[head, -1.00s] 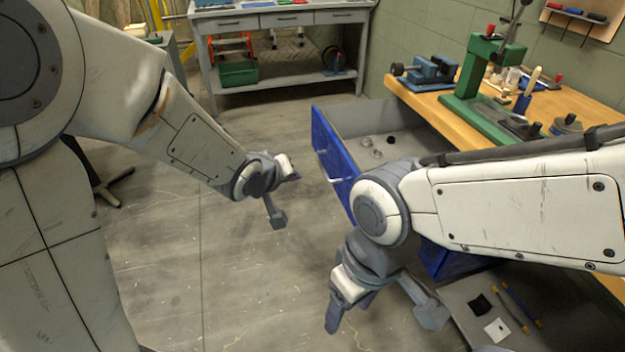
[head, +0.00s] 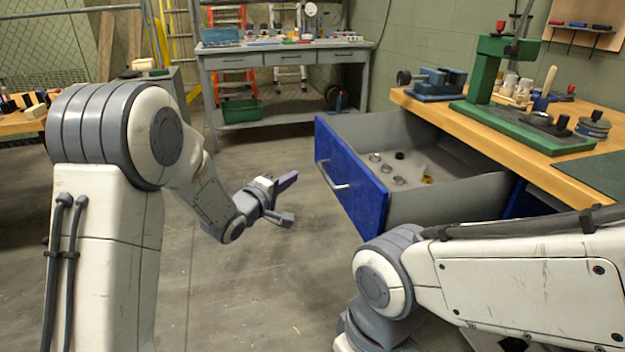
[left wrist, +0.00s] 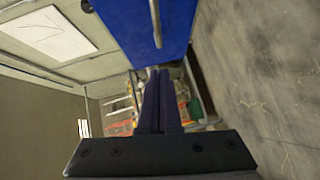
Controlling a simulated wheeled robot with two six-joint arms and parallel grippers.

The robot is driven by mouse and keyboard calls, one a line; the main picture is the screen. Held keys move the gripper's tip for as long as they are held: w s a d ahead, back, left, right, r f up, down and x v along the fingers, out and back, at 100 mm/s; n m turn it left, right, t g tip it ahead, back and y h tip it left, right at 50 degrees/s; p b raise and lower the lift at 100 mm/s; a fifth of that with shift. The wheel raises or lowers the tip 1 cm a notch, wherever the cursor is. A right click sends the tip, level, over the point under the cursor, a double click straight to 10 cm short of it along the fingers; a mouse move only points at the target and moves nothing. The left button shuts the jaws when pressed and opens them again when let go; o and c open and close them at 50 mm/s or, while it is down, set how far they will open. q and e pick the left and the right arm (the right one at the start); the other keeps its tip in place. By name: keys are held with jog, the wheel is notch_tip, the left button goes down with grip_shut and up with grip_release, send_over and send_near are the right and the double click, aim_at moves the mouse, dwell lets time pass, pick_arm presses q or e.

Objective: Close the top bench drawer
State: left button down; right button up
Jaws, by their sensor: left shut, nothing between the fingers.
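The top bench drawer (head: 350,178) stands pulled well out from the wood-topped bench, with a blue front, grey walls and a bar handle (head: 331,178). Several small round metal parts and a yellow piece lie inside. My left gripper (head: 290,179) is shut and empty, in the air to the left of the drawer front, apart from it in the head view. In the left wrist view, the shut fingers (left wrist: 160,95) point toward the blue drawer front (left wrist: 185,25), with its handle (left wrist: 156,22) at the top. My right gripper is out of view below the head picture.
The bench top (head: 428,103) carries a blue vise (head: 437,82), a green press (head: 487,75) and small tools. My right arm crosses the lower right, in front of the bench. A grey workbench (head: 285,54) stands at the back. The floor left of the drawer is clear.

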pick_arm(q)
jog(key=w+d+f+b, duration=0.1)
jog(key=w+d+b, duration=0.1)
jog(key=w+d, duration=0.2)
jog(key=shift+w+d+f, duration=0.15)
jog(key=shift+w+d, duration=0.15)
jog(key=shift+d, duration=0.45)
